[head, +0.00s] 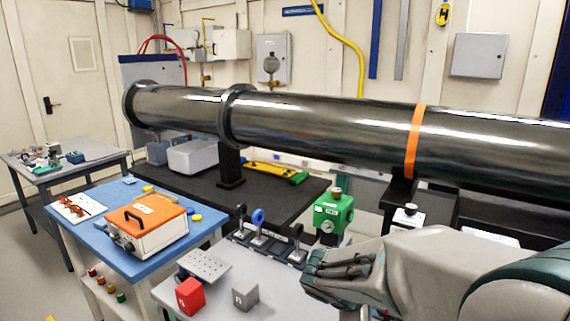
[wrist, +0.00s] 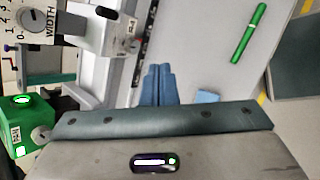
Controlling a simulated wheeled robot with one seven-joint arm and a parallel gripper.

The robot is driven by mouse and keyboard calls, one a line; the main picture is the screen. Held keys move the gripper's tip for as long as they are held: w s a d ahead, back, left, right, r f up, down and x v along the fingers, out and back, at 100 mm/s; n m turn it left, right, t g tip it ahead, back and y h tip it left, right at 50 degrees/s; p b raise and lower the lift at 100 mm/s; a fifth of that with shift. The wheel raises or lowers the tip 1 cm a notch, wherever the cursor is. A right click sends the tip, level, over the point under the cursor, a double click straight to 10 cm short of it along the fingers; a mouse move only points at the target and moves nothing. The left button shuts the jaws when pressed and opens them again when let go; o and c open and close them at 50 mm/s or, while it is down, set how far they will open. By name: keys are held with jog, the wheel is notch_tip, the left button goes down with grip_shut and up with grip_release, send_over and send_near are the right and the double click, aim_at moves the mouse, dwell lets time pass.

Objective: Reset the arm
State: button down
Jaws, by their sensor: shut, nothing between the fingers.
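My gripper (head: 312,270) is at the lower right in the head view, in front of the long dark beam pipe (head: 330,122) and above the light grey table (head: 285,297). Its fingers point left and are shut with nothing between them. In the wrist view the shut fingers (wrist: 157,84) show beyond the gripper body, over a pale surface. My arm reaches in from the right edge and hides the right part of the table.
A green box (head: 333,212) and small posts stand just behind my gripper. A red cube (head: 190,296), a grey cube (head: 245,293) and a perforated plate (head: 205,265) are to its left. An orange-lidded case (head: 150,228) sits on a blue-topped cart. A green pen (wrist: 248,34) shows in the wrist view.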

jog(key=s+a+r+m+y, duration=0.1)
jog(key=s+m+y, duration=0.2)
jog(key=s+m, duration=0.4)
jog(key=s+a+r+m+g+y, duration=0.1)
jog(key=s+m+y, duration=0.2)
jog(key=s+m, duration=0.4)
jog(key=shift+s+a+r+m+y, duration=0.15)
jog(key=shift+a+r+m+y, duration=0.15)
jog(key=shift+r+m, duration=0.1)
